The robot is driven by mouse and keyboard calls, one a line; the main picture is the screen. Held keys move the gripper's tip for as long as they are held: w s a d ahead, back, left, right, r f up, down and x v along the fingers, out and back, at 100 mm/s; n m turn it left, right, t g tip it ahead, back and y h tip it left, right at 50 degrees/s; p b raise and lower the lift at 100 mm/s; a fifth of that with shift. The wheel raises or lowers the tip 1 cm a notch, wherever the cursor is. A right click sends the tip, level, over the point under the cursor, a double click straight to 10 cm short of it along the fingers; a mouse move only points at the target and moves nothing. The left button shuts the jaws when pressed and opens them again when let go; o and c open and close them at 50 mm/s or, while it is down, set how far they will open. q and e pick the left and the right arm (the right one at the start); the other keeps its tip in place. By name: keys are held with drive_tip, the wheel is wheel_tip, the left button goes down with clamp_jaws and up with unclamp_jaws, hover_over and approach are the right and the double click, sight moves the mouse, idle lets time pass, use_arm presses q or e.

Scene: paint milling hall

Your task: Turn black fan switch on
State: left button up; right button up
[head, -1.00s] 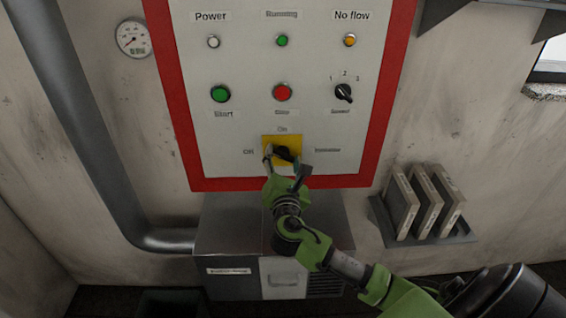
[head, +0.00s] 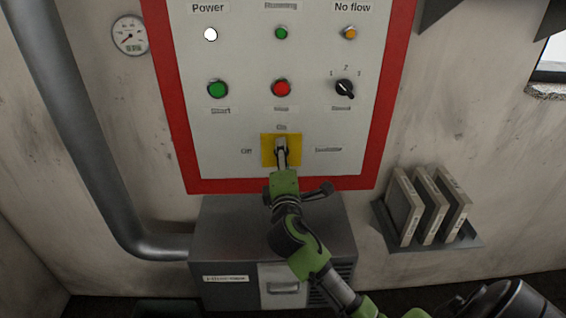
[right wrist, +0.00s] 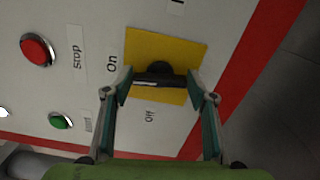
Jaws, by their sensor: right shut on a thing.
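The black fan switch (right wrist: 160,80) is a rotary knob on a yellow plate (right wrist: 185,48) low on the control panel. In the right wrist view its bar lies between my fingers and runs towards the "On" label, with "Off" to one side. My right gripper (right wrist: 160,86) is shut on the knob, one finger at each end of the bar. In the head view my right gripper (head: 281,150) covers most of the knob, in front of the yellow plate (head: 267,146). My left gripper is in no view.
The panel (head: 235,120) has a red border. It carries a lit white Power lamp (head: 210,35), a green Start button (head: 218,90), a red button (head: 281,88) and a speed selector (head: 344,88). A grey cabinet (head: 225,240) stands below; a binder rack (head: 440,237) is at right.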

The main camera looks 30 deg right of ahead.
drive_tip(key=shift+f+m, duration=0.1)
drive_tip(key=shift+m, duration=0.6)
drive_tip(key=shift+m+b, duration=0.3)
drive_tip(key=o, duration=1.1)
drive_tip(key=shift+s+a, duration=0.1)
drive_tip(key=v, duration=1.1)
drive_tip(key=shift+s+a, duration=0.25)
drive_tip(key=shift+s, duration=0.1)
